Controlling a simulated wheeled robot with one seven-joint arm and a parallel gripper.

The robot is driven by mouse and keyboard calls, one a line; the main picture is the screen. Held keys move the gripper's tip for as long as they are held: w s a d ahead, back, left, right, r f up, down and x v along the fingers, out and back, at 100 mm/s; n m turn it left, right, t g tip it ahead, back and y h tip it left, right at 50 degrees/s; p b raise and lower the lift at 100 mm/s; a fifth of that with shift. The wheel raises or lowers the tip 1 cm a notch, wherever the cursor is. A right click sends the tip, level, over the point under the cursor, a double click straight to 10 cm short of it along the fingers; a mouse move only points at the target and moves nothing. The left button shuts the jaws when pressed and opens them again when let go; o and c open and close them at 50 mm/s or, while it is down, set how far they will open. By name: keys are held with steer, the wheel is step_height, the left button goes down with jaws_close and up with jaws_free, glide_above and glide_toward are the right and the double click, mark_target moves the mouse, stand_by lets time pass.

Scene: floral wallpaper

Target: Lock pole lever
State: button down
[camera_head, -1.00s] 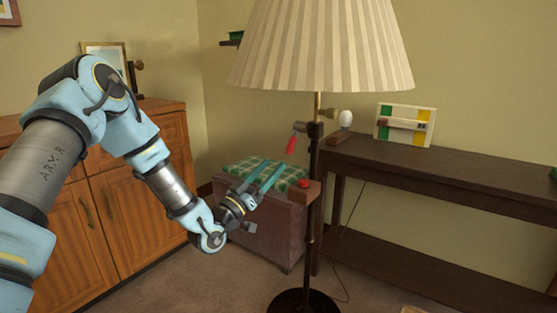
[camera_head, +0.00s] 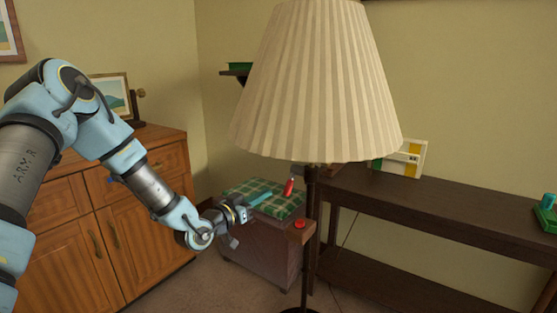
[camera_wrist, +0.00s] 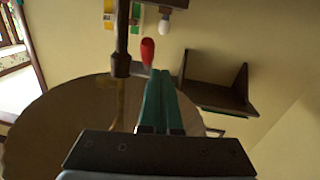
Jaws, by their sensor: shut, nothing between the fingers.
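A floor lamp with a pleated cream shade (camera_head: 315,85) stands right of my arm on a dark pole (camera_head: 308,195). The pole also shows in the wrist view (camera_wrist: 122,30), with a dark collar (camera_wrist: 121,66) on it. The lever has a red grip (camera_head: 289,187), seen just below the shade's rim; it also shows in the wrist view (camera_wrist: 147,50). My gripper (camera_head: 270,190) is shut and empty, its teal fingers side by side. In the wrist view the tips (camera_wrist: 160,73) appear close to the red grip; contact cannot be told.
A red button (camera_head: 300,225) sits on a wooden block at the pole. A chest with a green checked top (camera_head: 262,200) stands behind my gripper. A wooden cabinet (camera_head: 130,215) is left, a dark console table (camera_head: 440,200) right.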

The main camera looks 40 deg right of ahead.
steer(key=a+r+g+y+p, duration=0.2)
steer(key=a+r+y+p, duration=0.35)
steer(key=r+p, duration=0.75)
steer(key=m+g+y+b, duration=0.1)
glide_toward(285, 187)
steer(key=x, duration=0.6)
steer(key=shift+r, duration=0.1)
steer(key=shift+d+f, duration=0.2)
steer(key=shift+d, duration=0.25)
steer(key=shift+f+b, duration=0.15)
steer(key=shift+b, duration=0.3)
